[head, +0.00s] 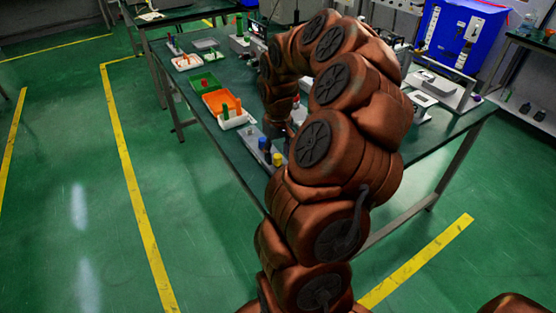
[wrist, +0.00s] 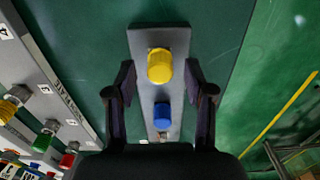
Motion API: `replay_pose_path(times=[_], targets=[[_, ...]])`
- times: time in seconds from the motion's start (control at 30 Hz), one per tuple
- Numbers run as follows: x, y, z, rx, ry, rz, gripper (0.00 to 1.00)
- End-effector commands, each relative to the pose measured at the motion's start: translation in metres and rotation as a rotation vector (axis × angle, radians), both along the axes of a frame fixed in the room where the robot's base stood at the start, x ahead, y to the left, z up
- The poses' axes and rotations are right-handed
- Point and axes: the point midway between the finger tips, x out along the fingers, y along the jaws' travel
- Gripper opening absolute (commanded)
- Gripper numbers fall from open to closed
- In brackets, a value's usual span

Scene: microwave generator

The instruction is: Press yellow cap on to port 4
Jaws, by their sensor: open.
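The yellow cap (wrist: 160,66) stands on a grey holder strip (wrist: 143,38) in the wrist view, with a blue cap (wrist: 163,115) beside it. My gripper (wrist: 160,85) is open, its two fingers on either side of the strip, with the yellow cap between and slightly beyond the fingertips. I see no contact with it.
Green, red and yellow pieces sit on the port panel, including a green one (wrist: 43,141) and a red one (wrist: 67,160). In the head view, an orange tray (head: 221,101) and a green tray (head: 204,83) stand farther back on the table. Open floor lies left of the table.

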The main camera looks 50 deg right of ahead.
Motion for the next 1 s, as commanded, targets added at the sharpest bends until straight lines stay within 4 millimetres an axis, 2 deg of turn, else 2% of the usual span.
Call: replay_pose_path(times=[0.57,1.0], targets=[[0.0001,-0.0001,0.0001,0.0,0.0,0.0,0.52],[0.0,0.0,-0.0001,0.0,0.0,0.0,0.06]])
